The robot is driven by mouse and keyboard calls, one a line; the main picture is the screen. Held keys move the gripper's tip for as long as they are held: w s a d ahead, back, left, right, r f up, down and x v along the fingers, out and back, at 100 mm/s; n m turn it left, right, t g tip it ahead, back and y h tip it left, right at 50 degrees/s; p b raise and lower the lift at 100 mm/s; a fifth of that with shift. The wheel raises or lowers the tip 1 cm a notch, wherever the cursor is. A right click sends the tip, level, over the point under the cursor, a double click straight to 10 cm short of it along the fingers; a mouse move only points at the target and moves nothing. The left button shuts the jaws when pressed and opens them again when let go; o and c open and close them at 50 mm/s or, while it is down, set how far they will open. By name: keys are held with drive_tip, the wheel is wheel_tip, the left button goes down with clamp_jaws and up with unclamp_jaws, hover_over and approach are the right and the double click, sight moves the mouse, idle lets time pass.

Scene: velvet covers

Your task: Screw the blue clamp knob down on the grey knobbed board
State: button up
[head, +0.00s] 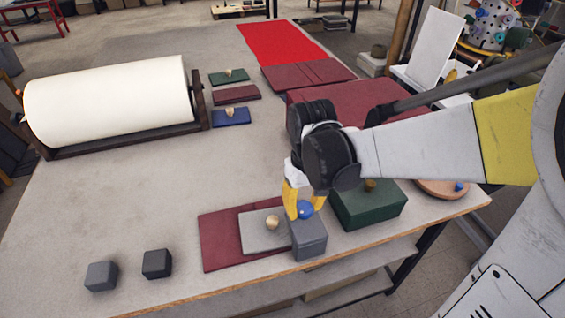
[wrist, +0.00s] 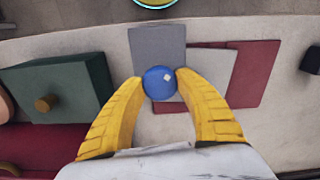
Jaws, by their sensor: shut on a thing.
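The blue clamp knob (head: 305,209) is a small round ball at the top of a grey block (head: 309,242) near the table's front edge. My gripper (head: 304,205) points down with its yellow fingers shut on the knob. In the wrist view the knob (wrist: 159,83) sits between both fingertips, and the grey block (wrist: 157,45) shows beyond it. The grey knobbed board (head: 256,238), with a pale round knob (head: 272,222), lies flat on a maroon board (head: 218,250), its right edge against or under the block. I cannot tell how far down the blue knob sits.
A dark green box (head: 368,210) with a brown knob stands close to the right. Two dark cubes, one grey (head: 101,276) and one black (head: 157,264), stand at the front left. A large white roll (head: 110,100) lies at the back left. The middle of the table is clear.

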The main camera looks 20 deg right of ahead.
sight(304, 207)
drive_tip(key=shift+m, duration=1.5)
drive_tip(key=o, duration=1.2)
drive_tip(key=shift+r, duration=0.1)
wheel_tip(304, 207, up, 12)
drive_tip(key=shift+f, duration=0.1)
